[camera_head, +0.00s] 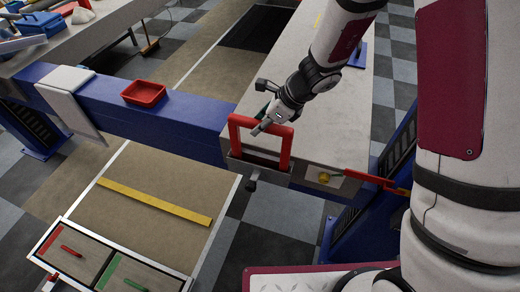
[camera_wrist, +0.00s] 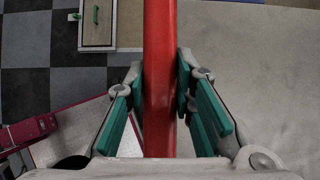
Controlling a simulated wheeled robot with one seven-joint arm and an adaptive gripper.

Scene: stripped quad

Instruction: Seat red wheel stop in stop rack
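The red wheel stop (camera_head: 287,148) is an upright red arch at the near end of the pale bench, where the blue beam meets it. My gripper (camera_head: 264,118) is at its top bar. In the wrist view the red bar (camera_wrist: 160,120) runs between the fingers of my gripper (camera_wrist: 161,80), which appear closed against both sides. A grey metal holder (camera_head: 249,166), apparently the stop rack, is at the arch's lower end. The legs overlap it; I cannot tell how deep they sit in it.
A red tray (camera_head: 144,93) sits on the blue beam (camera_head: 190,126). A floor panel with red and green handles (camera_head: 110,265) lies at lower left. The bench top (camera_head: 325,110) is mostly clear.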

